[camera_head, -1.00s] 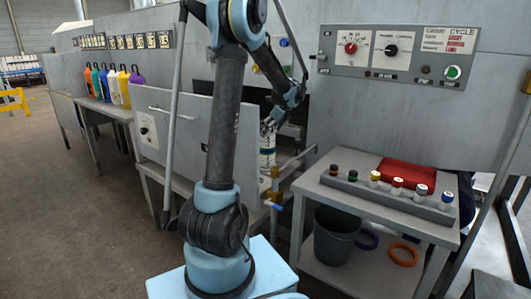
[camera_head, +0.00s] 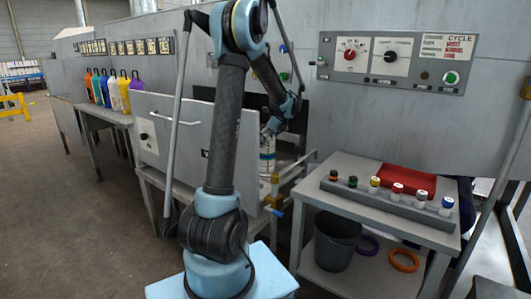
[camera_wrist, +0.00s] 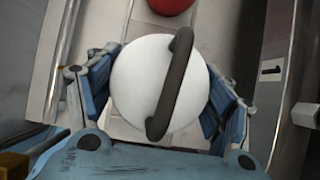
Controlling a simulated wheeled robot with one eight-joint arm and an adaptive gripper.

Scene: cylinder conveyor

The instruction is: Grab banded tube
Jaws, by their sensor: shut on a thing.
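The banded tube (camera_head: 267,152) is a white upright cylinder with coloured bands, at the conveyor behind my arm in the head view. In the wrist view its round white top (camera_wrist: 135,88) shows from above, with a dark curved handle (camera_wrist: 170,85) across it. My gripper (camera_wrist: 160,75) has its blue fingers on both sides of the tube, shut on it. In the head view my gripper (camera_head: 276,120) is at the tube's upper end, and my arm hides part of the surroundings. The tube's lower end is hard to make out.
A red round thing (camera_wrist: 170,5) lies beyond the tube in the wrist view. Metal walls flank the tube's channel. A side table (camera_head: 345,205) with several coloured knobs and a red tray (camera_head: 408,178) stands to the right. Several coloured bottles (camera_head: 115,92) stand far left.

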